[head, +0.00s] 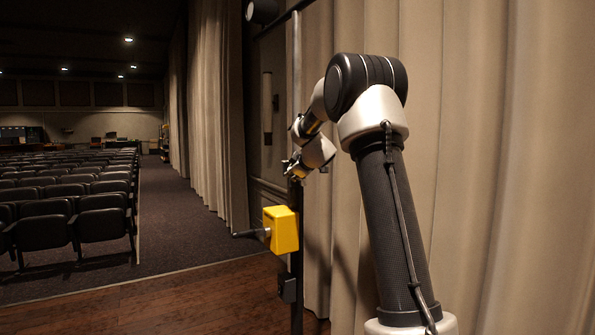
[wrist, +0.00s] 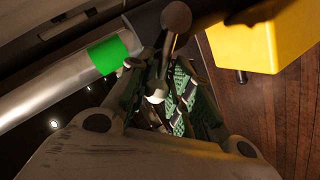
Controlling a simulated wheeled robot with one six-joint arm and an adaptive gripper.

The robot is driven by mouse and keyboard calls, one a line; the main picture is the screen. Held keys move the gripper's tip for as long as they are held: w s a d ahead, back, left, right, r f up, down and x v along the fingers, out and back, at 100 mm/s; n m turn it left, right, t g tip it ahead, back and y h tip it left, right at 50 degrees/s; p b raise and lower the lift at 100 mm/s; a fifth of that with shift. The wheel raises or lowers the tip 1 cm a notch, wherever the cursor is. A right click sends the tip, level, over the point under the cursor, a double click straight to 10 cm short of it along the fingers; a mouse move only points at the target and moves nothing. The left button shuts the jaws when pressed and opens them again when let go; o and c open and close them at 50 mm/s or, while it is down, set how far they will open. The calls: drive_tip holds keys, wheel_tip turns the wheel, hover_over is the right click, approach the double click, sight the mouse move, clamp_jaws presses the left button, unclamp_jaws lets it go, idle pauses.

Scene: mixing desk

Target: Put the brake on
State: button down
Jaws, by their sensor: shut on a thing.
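My gripper (head: 296,168) is at the upright pole, a little above the yellow box (head: 283,229). In the wrist view my gripper (wrist: 160,76) is shut on a dark lever (wrist: 176,18) with a rounded end. The fingers hide part of the lever. A pale rounded piece (wrist: 155,95) shows between the fingers. Beside the gripper is a grey metal tube (wrist: 45,92) with a bright green band (wrist: 108,53). The yellow box also shows at the upper right of the wrist view (wrist: 262,38). In the head view the lever is too small to make out.
A dark crank handle (head: 249,233) sticks out left from the yellow box. A small black box (head: 287,287) is lower on the pole (head: 296,70). Curtains (head: 480,150) hang close behind my arm. Seat rows (head: 75,205) stand at the left, beyond open floor (head: 175,215).

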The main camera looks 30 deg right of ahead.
drive_tip(key=shift+a+f+n+t+h, duration=0.2)
drive_tip(key=shift+a+f+n+h, duration=0.1)
drive_tip(key=shift+f+n+h, duration=0.35)
drive_tip(key=shift+a+f+n+t+h, duration=0.25)
drive_tip(key=shift+f+n+h, duration=0.2)
drive_tip(key=shift+n, duration=0.35)
drive_tip(key=shift+a+f+n+t+h, duration=0.15)
drive_tip(key=shift+a+f+n+h, duration=0.15)
drive_tip(key=shift+f+n+h, duration=0.35)
drive_tip(key=c, duration=1.5)
unclamp_jaws()
drive_tip(key=shift+o, duration=0.2)
drive_tip(key=v, duration=1.2)
drive_tip(key=shift+d, duration=0.1)
